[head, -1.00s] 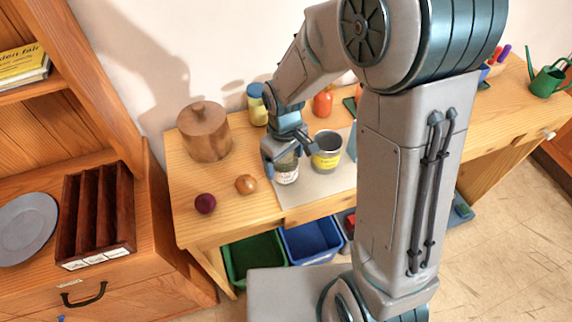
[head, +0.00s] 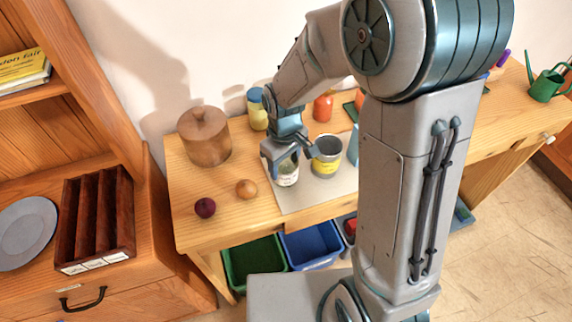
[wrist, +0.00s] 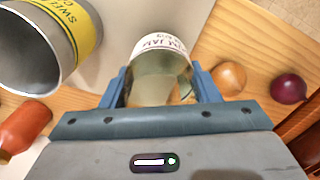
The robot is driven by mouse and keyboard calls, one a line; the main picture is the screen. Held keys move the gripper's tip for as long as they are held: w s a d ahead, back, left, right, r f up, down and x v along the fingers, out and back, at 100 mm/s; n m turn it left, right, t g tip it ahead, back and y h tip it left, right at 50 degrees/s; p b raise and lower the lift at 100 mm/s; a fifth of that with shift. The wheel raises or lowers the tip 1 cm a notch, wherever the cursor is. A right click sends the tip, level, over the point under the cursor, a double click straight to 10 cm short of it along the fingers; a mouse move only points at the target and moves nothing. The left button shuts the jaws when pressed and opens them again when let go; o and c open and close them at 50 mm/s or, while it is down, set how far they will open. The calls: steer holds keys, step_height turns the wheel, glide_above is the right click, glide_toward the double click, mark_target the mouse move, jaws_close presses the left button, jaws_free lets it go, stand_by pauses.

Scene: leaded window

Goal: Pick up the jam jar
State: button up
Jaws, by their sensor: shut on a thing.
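The jam jar (head: 288,174) is a small glass jar with a pale label, near the front left of the counter on a light grey mat. My gripper (head: 288,154) comes down from above and is shut on the jar. In the wrist view the jar (wrist: 160,62) sits between the two blue fingers (wrist: 164,88), with "JAM" readable on its label. Whether its base touches the mat I cannot tell. The fingers and wrist hide its upper part in the head view.
An open tin with a yellow label (head: 327,157) stands close right of the jar. A wooden canister (head: 205,138) and a yellow jar (head: 257,108) stand behind. The light mat (head: 310,195) is bare in front.

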step_height(320, 180, up, 3)
steer(key=shift+f, duration=0.1)
steer(key=s+d+r+b, duration=0.1)
steer(key=s+d+r, duration=0.4)
steer(key=d, duration=0.5)
step_height(320, 180, up, 2)
steer(key=shift+s+d+r+b, duration=0.1)
steer(key=shift+s+d+b, duration=0.15)
steer(key=shift+b, duration=0.05)
